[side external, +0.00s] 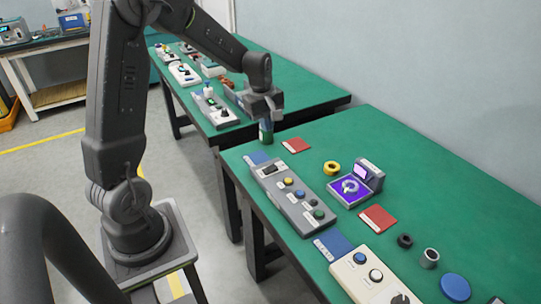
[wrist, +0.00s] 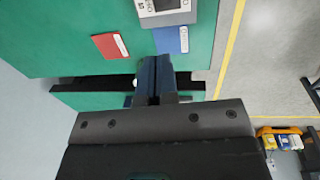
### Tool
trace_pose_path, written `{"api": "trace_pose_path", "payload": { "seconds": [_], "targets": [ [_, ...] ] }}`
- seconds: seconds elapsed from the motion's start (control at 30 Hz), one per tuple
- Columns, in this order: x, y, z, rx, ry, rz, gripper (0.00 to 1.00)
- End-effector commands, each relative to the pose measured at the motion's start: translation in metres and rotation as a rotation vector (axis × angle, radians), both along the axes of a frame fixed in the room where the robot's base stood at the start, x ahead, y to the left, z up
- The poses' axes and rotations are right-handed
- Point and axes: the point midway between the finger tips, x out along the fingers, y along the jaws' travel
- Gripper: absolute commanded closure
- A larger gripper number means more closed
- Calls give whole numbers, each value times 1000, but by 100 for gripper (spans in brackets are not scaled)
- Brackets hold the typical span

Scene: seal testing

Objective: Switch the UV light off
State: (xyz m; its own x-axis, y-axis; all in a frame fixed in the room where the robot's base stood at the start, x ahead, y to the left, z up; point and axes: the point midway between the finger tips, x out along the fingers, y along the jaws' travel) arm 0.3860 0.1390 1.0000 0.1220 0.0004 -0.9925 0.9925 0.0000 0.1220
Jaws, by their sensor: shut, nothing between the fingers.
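The UV light (side external: 352,187) is a small grey unit with a lit purple base and a purple-lit upright; a whitish ring lies on its glowing surface. My gripper (side external: 266,136) is shut and empty, beyond the panel's far end, near the gap between two tables.
Blue and red cards lie near the panel's far end: blue (wrist: 171,40), red (wrist: 110,46). A yellow ring (side external: 332,168) lies behind the UV light.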

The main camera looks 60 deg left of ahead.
Motion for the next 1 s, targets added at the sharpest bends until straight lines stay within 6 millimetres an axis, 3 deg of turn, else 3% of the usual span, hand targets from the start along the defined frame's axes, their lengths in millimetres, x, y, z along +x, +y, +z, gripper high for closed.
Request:
{"api": "trace_pose_path", "payload": {
  "seconds": [0.27, 0.7, 1.0],
  "targets": [
    [2, -1, -24, -3, 5, 1, 100],
    [13, -1, -110, -2, 4, -1, 100],
    [17, 0, -138, 0, 1, 1, 100]
  ]
}}
